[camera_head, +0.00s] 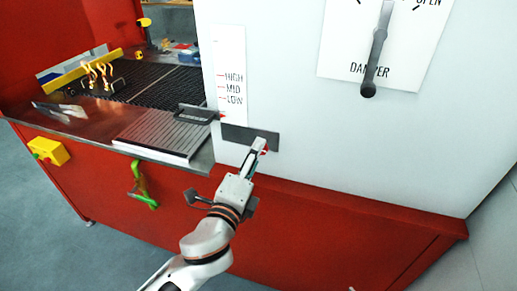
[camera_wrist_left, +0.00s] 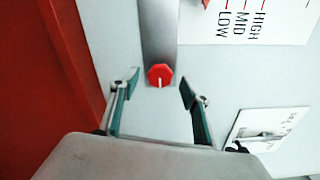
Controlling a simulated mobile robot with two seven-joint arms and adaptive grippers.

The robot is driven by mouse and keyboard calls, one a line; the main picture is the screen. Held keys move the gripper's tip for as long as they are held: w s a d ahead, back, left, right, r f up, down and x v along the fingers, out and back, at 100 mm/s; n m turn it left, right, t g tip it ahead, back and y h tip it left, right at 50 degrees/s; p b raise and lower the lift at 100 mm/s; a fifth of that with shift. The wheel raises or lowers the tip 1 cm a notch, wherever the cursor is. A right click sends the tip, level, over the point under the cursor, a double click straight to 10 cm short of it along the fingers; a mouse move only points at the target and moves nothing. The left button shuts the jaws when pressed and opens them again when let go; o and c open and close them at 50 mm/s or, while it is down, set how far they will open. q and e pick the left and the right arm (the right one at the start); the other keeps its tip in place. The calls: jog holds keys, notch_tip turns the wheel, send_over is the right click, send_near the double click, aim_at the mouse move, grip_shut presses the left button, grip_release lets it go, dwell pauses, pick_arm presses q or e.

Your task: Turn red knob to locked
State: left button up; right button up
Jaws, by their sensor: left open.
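The red knob (camera_wrist_left: 160,75) is a small many-sided knob with a white pointer line, at the end of a grey metal strip (camera_wrist_left: 158,25) in the left wrist view. The line points toward the bottom of that view. In the head view the knob (camera_head: 265,151) shows only as a bit of red beside the fingers, mostly hidden. My left gripper (camera_head: 259,146) is open in front of the grey plate (camera_head: 250,136). In the left wrist view its fingertips (camera_wrist_left: 160,82) stand on either side of the knob, apart from it. I see no locked marking.
A HIGH/MID/LOW scale (camera_head: 231,80) is above the plate, with a dark handle (camera_head: 194,114) to the left. A damper lever (camera_head: 375,60) hangs on the white panel at the upper right. A green handle (camera_head: 141,185) and yellow box (camera_head: 48,151) are on the red front.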

pick_arm(q)
jog(key=v, duration=0.8)
jog(key=s+a+f+n+g+y, duration=0.15)
jog(key=a+f+n, duration=0.3)
jog(key=f, duration=0.65)
jog(key=s+a+f+n+g, duration=0.1)
jog(key=a+f+n+g, duration=0.2)
jog(key=f+n, duration=0.55)
jog(key=s+a+f+n+g+y, duration=0.1)
jog(key=s+a+f+n, duration=0.2)
jog(key=s+a+f, duration=0.2)
jog(key=s+a+f+n+g+y, duration=0.1)
jog(key=s+a+f+n, duration=0.3)
jog(key=f, duration=0.8)
jog(key=shift+s+a, duration=0.95)
jog(key=shift+s, duration=0.25)
